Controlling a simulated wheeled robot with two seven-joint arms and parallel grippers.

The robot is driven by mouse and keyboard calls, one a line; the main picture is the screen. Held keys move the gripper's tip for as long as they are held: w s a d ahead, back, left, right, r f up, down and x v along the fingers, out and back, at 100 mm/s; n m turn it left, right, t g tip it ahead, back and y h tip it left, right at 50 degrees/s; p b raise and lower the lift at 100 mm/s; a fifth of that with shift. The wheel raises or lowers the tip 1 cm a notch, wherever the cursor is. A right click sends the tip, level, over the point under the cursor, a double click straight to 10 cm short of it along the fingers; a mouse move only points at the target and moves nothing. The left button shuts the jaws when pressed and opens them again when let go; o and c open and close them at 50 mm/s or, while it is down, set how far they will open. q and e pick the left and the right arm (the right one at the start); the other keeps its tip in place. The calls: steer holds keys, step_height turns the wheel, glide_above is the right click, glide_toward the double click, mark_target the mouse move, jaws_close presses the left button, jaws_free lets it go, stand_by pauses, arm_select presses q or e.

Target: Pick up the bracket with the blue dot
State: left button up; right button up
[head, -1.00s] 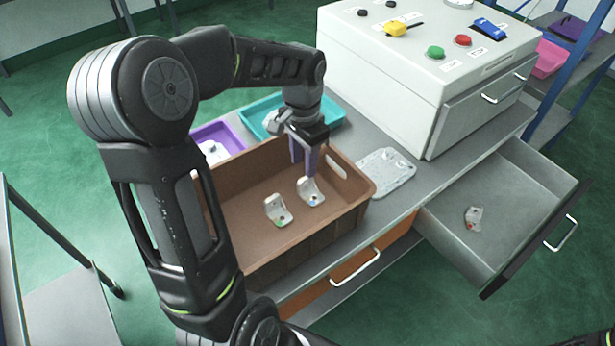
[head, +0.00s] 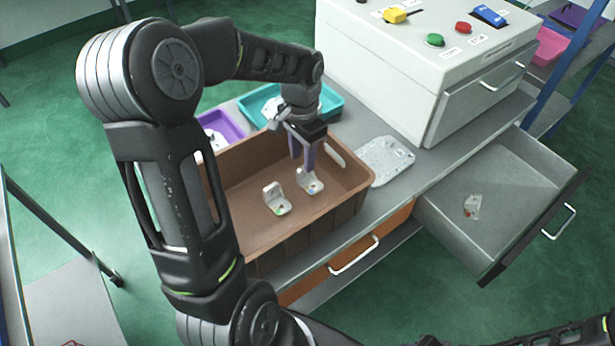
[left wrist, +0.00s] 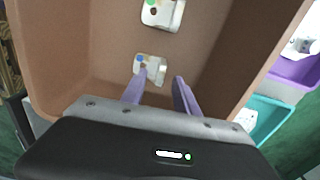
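The blue-dot bracket (head: 311,186), a small pale L-shaped casting, lies in the brown crate (head: 345,200). It also shows in the left wrist view (left wrist: 155,70), with the blue dot at its left end. My left gripper (head: 303,168) points down into the crate right at this bracket and partly covers it in the head view. In the left wrist view its two purple fingers (left wrist: 161,80) are apart, with the bracket at their tips. I cannot tell whether they touch it. My right gripper is not in view.
A second bracket (head: 276,199) with a green dot lies left of it in the crate; another bracket (head: 472,207) lies in the open drawer (head: 500,180). Crate walls surround the gripper. A flat casting (head: 386,160), a teal tray (head: 335,106) and a purple tray (head: 222,127) stand nearby.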

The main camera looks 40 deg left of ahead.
mark_target(302, 168)
arm_select(q)
steer(key=shift+a+f+p, duration=0.15)
steer(key=shift+f+p, duration=0.4)
steer(key=shift+f, duration=2.05)
steer(key=shift+c, duration=0.2)
jaws_close()
